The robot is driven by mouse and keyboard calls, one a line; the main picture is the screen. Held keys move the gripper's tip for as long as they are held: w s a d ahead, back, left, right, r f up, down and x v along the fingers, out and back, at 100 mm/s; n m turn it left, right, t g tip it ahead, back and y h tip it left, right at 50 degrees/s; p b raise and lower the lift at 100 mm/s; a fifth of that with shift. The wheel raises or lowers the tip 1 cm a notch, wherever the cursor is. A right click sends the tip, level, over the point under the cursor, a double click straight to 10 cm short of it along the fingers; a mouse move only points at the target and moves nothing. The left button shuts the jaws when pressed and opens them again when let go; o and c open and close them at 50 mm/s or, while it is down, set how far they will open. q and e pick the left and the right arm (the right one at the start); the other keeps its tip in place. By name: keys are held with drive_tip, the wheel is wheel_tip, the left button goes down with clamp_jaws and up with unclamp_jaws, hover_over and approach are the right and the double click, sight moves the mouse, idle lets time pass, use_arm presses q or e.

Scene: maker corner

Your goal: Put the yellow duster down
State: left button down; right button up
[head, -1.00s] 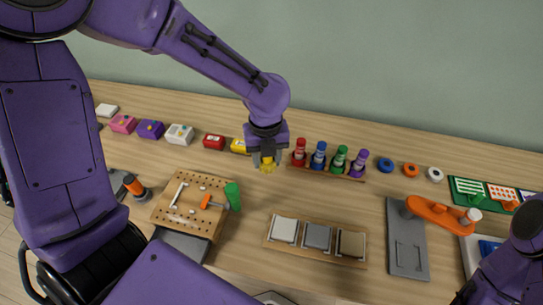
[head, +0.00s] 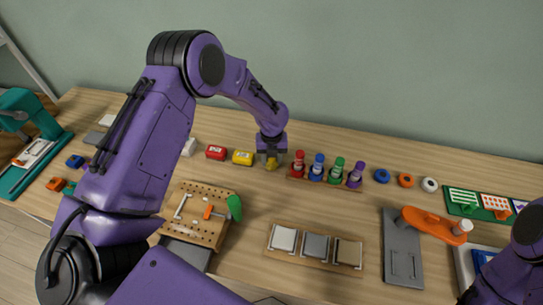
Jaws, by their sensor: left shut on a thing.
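My left gripper (head: 270,157) is shut on the yellow duster (head: 271,165), and only a small yellow part shows below the fingers. I cannot tell whether the duster touches the bench top. My right gripper is out of view; only a part of my right arm shows at the right edge.
A red box (head: 216,153) stands left of the yellow one. Coloured rings (head: 405,180) lie to the right. Bare wood shows between gripper and pads.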

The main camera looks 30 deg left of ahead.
use_arm(q)
drive_tip(key=shift+f, duration=0.3)
drive_tip(key=c, duration=0.6)
unclamp_jaws()
drive_tip(key=shift+r, duration=0.1)
wheel_tip(320, 180, up, 11)
drive_tip(key=shift+r+b, duration=0.2)
drive_tip(key=shift+b, duration=1)
drive_tip(key=shift+r, duration=0.4)
